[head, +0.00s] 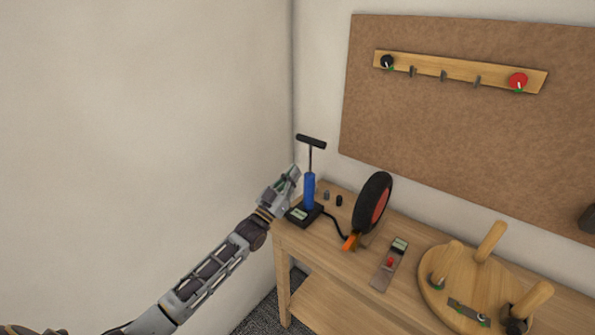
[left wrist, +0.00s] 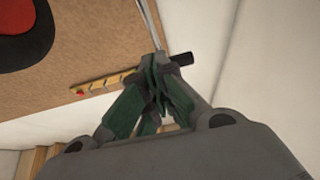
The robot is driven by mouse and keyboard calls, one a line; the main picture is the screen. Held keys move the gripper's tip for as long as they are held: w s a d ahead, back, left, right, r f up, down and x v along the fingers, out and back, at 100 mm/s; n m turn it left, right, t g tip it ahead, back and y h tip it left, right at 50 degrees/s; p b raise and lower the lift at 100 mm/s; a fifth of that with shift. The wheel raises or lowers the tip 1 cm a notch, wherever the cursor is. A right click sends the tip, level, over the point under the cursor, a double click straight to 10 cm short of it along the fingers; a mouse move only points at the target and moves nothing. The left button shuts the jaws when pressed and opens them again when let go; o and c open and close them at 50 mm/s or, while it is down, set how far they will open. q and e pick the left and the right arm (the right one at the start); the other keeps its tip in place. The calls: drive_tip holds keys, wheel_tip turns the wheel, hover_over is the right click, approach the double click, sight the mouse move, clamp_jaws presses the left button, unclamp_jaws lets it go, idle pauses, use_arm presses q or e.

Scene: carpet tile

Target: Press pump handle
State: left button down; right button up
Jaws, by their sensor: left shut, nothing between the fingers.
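The pump stands on the left end of the workbench in the head view, with a blue barrel (head: 309,190), a dark base (head: 303,214) and a raised rod topped by a black T-shaped handle (head: 311,142). My left gripper (head: 295,172) is shut and empty, beside the top of the barrel and below the handle. In the left wrist view my shut fingertips (left wrist: 157,62) hide part of the rod (left wrist: 147,22), and part of the black handle (left wrist: 182,58) shows behind them. I cannot tell whether they touch the pump. My right gripper is not in view.
A hose runs from the pump toward an upright wheel (head: 373,203). Small dark caps, a plate with a red button (head: 389,264) and an upturned wooden stool (head: 460,285) are on the workbench (head: 345,277). A pegboard rail (head: 455,72) hangs behind. Walls stand close on the left.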

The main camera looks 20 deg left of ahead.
use_arm(q)
drive_tip(key=v, duration=0.4)
drive_tip(key=shift+f+b, duration=0.1)
drive_tip(key=shift+b, duration=0.2)
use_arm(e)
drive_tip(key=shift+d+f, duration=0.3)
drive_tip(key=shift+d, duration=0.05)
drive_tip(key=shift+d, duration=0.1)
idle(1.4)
